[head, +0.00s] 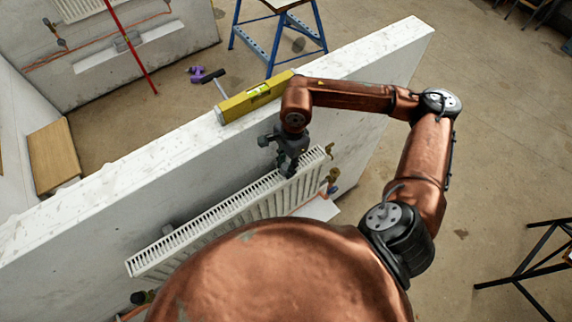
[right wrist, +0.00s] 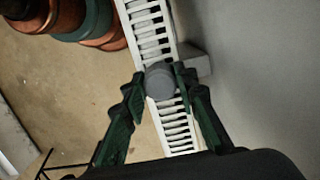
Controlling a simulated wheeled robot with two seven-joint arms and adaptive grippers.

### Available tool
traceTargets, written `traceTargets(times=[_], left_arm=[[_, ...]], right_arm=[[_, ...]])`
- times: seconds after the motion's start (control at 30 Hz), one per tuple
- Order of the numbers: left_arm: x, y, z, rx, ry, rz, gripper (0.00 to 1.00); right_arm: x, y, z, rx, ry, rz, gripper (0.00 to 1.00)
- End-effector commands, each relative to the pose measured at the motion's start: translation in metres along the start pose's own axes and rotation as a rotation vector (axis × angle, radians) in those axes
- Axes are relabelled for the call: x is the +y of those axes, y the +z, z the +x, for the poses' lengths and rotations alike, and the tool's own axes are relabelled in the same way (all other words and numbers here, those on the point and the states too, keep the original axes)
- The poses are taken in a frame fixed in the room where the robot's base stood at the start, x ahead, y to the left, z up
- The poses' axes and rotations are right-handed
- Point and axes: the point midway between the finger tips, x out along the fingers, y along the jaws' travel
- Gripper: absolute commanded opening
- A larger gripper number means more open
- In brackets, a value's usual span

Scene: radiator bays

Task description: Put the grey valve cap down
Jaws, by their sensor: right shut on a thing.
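The grey valve cap (right wrist: 160,82) shows in the right wrist view as a round grey piece between the fingertips of my right gripper (right wrist: 158,85). The gripper is shut on it, above the slotted top grille of the white radiator (right wrist: 176,132). I cannot tell whether the cap touches the grille. In the head view my right gripper (head: 290,168) points down at the right end of the radiator (head: 220,215), close to the wall, and hides the cap. My left gripper is not in view.
A white-topped low wall (head: 150,150) runs behind the radiator. Brass valves (head: 332,180) sit at the radiator's right end. A blue trestle (head: 280,35) stands beyond the wall. The floor at right is mostly clear.

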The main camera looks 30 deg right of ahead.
Motion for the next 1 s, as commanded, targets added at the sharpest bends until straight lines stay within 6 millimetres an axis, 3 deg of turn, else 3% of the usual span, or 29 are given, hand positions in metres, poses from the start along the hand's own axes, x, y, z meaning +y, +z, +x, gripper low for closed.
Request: traceTargets(times=[0.27, 0.3, 0.53, 0.87, 1.0], left_arm=[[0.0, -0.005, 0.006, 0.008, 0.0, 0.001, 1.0], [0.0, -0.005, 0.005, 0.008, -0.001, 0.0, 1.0], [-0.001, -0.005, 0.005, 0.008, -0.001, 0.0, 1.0], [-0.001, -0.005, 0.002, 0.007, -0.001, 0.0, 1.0], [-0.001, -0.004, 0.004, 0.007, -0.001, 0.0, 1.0]], right_arm=[[0.0, -0.001, 0.004, 0.0, -0.001, 0.0, 0.17], [0.0, 0.0, 0.003, 0.0, -0.001, 0.0, 0.29], [0.0, 0.0, 0.003, 0.0, -0.001, 0.0, 0.44], [0.0, 0.0, 0.0, 0.0, 0.0, 0.0, 0.44], [-0.002, -0.001, -0.012, 0.001, -0.006, 0.0, 0.44]])
